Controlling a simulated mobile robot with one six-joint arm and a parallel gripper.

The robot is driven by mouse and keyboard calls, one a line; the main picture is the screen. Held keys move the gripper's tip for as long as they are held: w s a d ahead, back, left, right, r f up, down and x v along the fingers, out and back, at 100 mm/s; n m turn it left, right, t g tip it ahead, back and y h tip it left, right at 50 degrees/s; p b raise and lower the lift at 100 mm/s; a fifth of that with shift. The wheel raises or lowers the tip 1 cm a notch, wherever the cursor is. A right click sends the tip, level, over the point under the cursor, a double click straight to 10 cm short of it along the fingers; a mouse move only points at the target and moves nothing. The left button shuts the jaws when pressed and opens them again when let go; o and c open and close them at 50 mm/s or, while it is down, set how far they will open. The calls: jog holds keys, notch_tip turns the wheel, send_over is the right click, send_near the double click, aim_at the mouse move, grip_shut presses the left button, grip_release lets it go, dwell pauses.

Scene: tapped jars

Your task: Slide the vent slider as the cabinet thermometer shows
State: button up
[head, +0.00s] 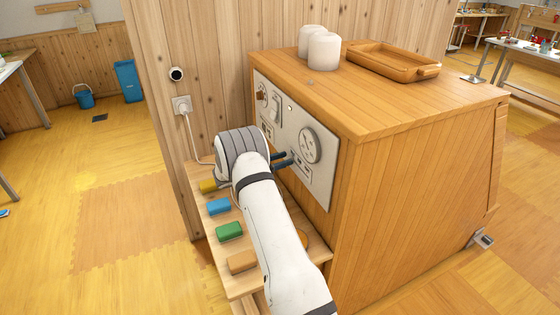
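The wooden cabinet (400,190) carries a pale control panel (322,188) on its left face. A round grey fitting (310,146) with dark marks sits on the panel; I cannot tell whether it is a dial or a vent. Small dark marks lie below it. A pale upright fitting (276,108) and a reddish-brown part (262,96) sit toward the panel's far end. I cannot single out the thermometer or the vent slider. My gripper (286,159) has dark blue fingers close to the panel, left of the round fitting. Its opening and any contact are unclear. My arm hides part of the panel.
A low wooden shelf (238,282) below the panel holds yellow, blue (219,206), green (229,231) and orange blocks. White cylinders (324,51) and a wooden tray (385,65) stand on the cabinet. A plugged-in socket (182,105) is on the wall.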

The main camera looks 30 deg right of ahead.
jog(key=a+b, duration=0.1)
jog(key=a, duration=0.6)
jog(key=shift+w+a, duration=0.25)
dwell(0.3)
jog(key=s+a+r+m+g+y, duration=0.25)
jog(key=s+r+m+y, duration=0.7)
jog(key=s, duration=0.65)
jog(key=s+a+r+m+t+y, duration=0.2)
jog(key=s+a, duration=0.5)
jog(key=s, duration=0.4)
jog(key=s+a+r+m+t+y, duration=0.2)
jog(key=s+a+m+t+y, duration=0.2)
jog(key=s, duration=0.7)
jog(key=shift+s+a+r+m+y, duration=0.15)
jog(key=shift+s+a+m+y, duration=0.15)
jog(key=shift+a+m+y, duration=1.3)
jog(key=shift+a+n+h, duration=0.35)
jog(key=shift+a+n, duration=0.1)
jog(key=shift+n, duration=0.1)
